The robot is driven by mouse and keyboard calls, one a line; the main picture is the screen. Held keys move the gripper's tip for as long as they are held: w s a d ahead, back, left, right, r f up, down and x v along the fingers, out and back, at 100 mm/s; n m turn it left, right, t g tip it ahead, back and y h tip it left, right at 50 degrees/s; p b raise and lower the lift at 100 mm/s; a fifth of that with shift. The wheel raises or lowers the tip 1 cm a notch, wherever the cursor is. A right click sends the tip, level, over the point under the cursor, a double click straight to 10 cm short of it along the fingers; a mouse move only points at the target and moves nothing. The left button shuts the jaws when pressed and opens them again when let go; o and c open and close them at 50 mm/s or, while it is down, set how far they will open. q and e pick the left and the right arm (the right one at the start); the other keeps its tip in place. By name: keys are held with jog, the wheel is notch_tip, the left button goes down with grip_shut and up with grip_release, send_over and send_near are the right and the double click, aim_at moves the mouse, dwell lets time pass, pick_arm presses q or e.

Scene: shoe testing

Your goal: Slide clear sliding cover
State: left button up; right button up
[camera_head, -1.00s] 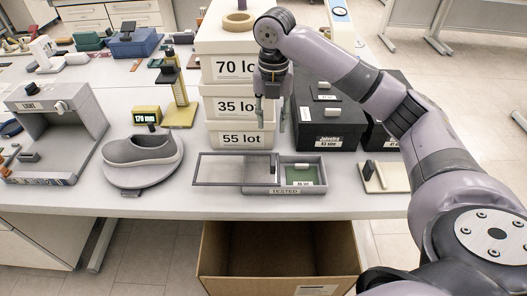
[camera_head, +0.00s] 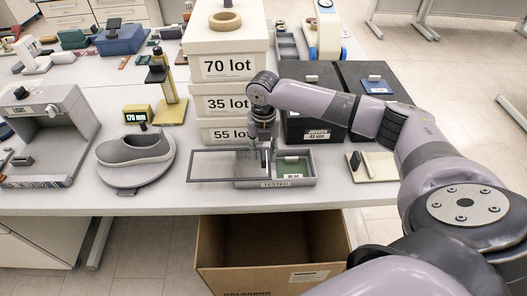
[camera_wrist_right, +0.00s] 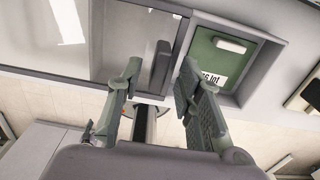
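The grey tray labelled TESTED (camera_head: 275,184) lies near the table's front edge. Its clear sliding cover (camera_head: 213,166) sticks out to the left, and the right part of the tray is uncovered, showing a green card (camera_head: 291,168). The cover's dark upright handle (camera_wrist_right: 162,66) shows in the right wrist view at the cover's right end. My right gripper (camera_head: 261,156) is low over the tray. In the wrist view its two fingers are spread, one on either side of the handle, with gaps visible. Whether the fingertips touch the cover is unclear. My left gripper is out of view.
Stacked lot boxes (camera_head: 225,100) stand right behind the tray, with black boxes (camera_head: 312,128) behind to the right. A shoe on a round stand (camera_head: 137,172) is at left. A pale board (camera_head: 372,166) lies to the right. An open cardboard box (camera_head: 275,250) is below the table edge.

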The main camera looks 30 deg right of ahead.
jog(key=shift+f, duration=0.95)
jog(key=shift+c, duration=0.2)
grip_shut()
jog(key=shift+r, duration=0.1)
